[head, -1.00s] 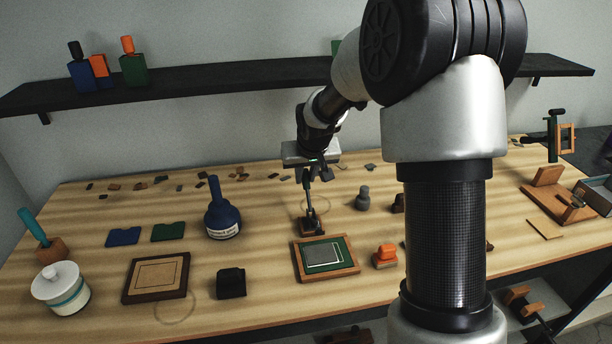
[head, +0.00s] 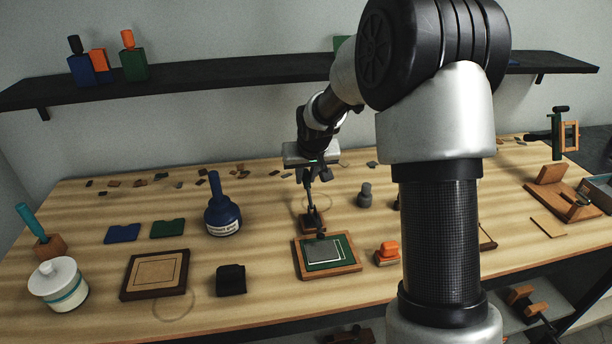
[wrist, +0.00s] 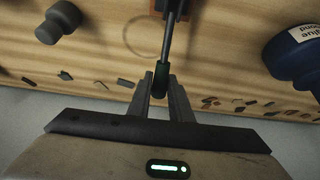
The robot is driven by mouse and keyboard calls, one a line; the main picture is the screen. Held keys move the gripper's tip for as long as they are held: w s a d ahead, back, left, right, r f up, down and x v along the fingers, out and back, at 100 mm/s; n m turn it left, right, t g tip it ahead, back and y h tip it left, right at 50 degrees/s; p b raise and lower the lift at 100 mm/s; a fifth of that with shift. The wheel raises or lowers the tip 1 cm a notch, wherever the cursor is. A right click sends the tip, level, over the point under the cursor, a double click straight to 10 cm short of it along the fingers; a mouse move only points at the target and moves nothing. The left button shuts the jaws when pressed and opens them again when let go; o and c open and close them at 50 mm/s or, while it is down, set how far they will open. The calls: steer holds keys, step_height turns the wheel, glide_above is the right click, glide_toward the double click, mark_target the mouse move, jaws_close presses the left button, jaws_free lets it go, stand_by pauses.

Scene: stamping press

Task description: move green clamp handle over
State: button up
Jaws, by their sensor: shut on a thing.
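The clamp (head: 312,221) stands on a small wooden block at the back edge of a framed green panel. Its thin dark handle (head: 309,195) stands nearly upright. My gripper (head: 310,179) is above the clamp, around the handle's upper end. In the wrist view, the handle's dark green grip (wrist: 161,76) sits between the two fingers of my gripper (wrist: 161,92), which are shut on it. A small dark clamp foot (head: 321,236) shows over the back edge of the framed panel (head: 350,268). A grey plate (head: 324,253) lies on the green panel.
An orange-topped stamp (head: 387,252) stands right of the panel, and a grey knob-shaped piece (head: 365,195) behind it. A blue bottle (head: 222,210) stands to the left, also seen in the wrist view (wrist: 297,55). My arm hides part of the table's right side.

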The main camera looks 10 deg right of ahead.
steer(key=shift+s+b+x, duration=0.15)
steer(key=shift+b+x, duration=0.35)
steer(key=shift+x, duration=0.15)
steer(key=shift+s+b+x, duration=0.15)
steer(key=shift+b+x, duration=0.3)
steer(key=shift+x, duration=0.2)
steer(key=shift+f, duration=0.25)
steer(key=shift+f+b, duration=0.35)
steer(key=shift+b, duration=0.05)
steer(key=o, duration=0.9)
steer(key=shift+c, duration=0.2)
steer(key=shift+r, duration=0.1)
steer(key=s+f+p+v, duration=0.1)
steer(key=s+p+v, duration=0.25)
steer(key=v, duration=1.25)
steer(key=s+f+p+v, duration=0.2)
steer(key=p+v, duration=0.2)
steer(key=v, duration=1.3)
steer(key=s+r+p, duration=0.3)
steer(key=s+p, duration=0.2)
steer(key=s, duration=1)
steer(key=shift+s, duration=0.35)
